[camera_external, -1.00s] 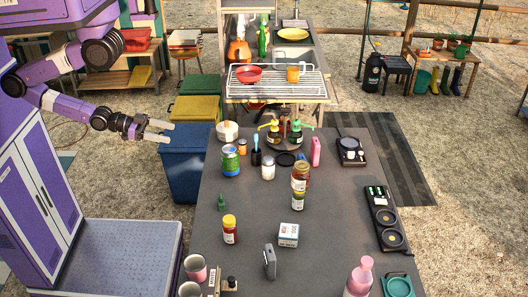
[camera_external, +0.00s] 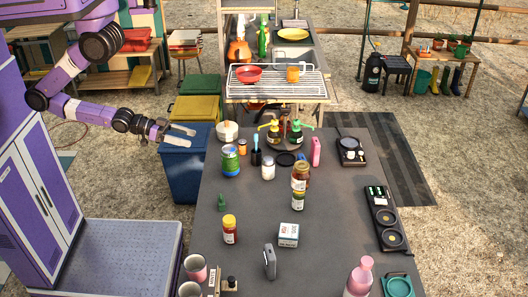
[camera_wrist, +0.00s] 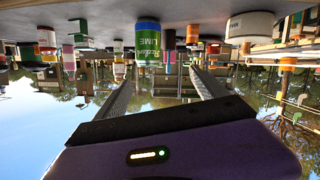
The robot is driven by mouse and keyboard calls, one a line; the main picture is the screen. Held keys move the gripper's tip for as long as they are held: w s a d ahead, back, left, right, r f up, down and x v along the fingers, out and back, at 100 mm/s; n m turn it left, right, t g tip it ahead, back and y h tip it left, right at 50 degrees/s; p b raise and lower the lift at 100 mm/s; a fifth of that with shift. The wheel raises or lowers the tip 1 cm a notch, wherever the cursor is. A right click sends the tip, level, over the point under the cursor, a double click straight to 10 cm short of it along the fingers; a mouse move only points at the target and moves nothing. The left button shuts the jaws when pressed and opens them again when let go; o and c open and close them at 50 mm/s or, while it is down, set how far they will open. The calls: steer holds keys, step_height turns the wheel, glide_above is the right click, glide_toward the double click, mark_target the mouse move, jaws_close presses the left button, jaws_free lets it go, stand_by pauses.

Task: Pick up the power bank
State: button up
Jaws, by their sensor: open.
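A small grey upright slab (camera_external: 269,262), which looks like the power bank, stands near the front middle of the dark table, left of a pink bottle. My gripper (camera_external: 189,137) is open and empty in the external view, level with the table's far left part, above the blue bin. It is well behind and left of the grey slab, touching nothing. In the wrist view the picture is upside down and the two fingers (camera_wrist: 162,74) are spread apart. I cannot make out the grey slab there.
A pink bottle (camera_external: 360,276) stands at front right. Bare tabletop lies between the white box and the right-hand tray.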

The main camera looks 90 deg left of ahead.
steer(key=w+d+r+n+p, duration=0.2)
steer(key=w+r+n, duration=0.15)
steer(key=w, duration=0.75)
steer(key=w+d+r+n+p, duration=0.2)
steer(key=w+r+n+p, duration=0.15)
steer(key=w, duration=0.85)
steer(key=shift+m+y, duration=0.3)
steer(key=shift+y, duration=0.6)
steer(key=w+f+b, duration=0.1)
steer(key=w+d+f+b, duration=0.1)
steer(key=w, duration=0.1)
steer(key=w+d+f+b, duration=0.1)
steer(key=w, duration=0.1)
steer(key=shift+w+d+f, duration=0.15)
steer(key=shift+d+f, duration=0.05)
steer(key=shift+f, duration=0.2)
steer(key=shift+w+d+f+m+g+y+b, duration=0.3)
steer(key=shift+w+d+f+m+b, duration=0.3)
steer(key=shift+w+f+m, duration=0.75)
steer(key=shift+w+d+f+m+g+y+b, duration=0.25)
steer(key=shift+w+d+f+m+y+b, duration=0.55)
steer(key=shift+w, duration=1.1)
steer(key=shift+w+d+f+m+g+b, duration=0.35)
steer(key=shift+w+f+m, duration=0.4)
steer(key=shift+w+f, duration=0.75)
steer(key=shift+a+p+x, duration=0.2)
steer(key=shift+p+x, duration=0.35)
steer(key=shift+x, duration=2)
steer(key=shift+r, duration=0.15)
steer(key=shift+c, duration=0.2)
